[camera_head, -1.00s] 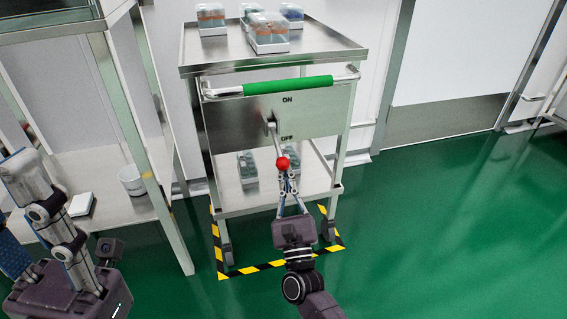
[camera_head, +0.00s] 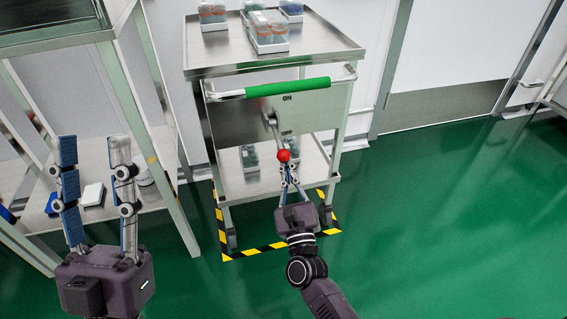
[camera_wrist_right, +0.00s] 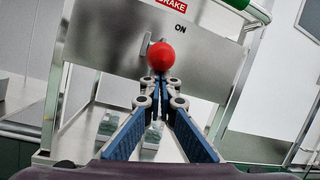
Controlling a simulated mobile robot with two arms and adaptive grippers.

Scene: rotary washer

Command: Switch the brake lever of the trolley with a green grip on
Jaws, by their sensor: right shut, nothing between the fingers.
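The steel trolley (camera_head: 232,125) with the green grip (camera_head: 288,88) stands in front of me. The knob also shows in the right wrist view (camera_wrist_right: 161,57), below the ON label. My right gripper (camera_head: 285,170) is shut and empty, its fingertips just below the knob in the head view; whether they touch it I cannot tell. My left gripper (camera_head: 93,146) is open and empty, fingers up, well left of the trolley.
Boxes of bottles (camera_head: 268,38) stand on the trolley's top shelf, more on its lower shelf. A steel rack (camera_head: 150,140) stands left, close to my left gripper. Yellow-black tape (camera_head: 272,247) marks the floor around the trolley. Green floor (camera_head: 450,210) at right is clear.

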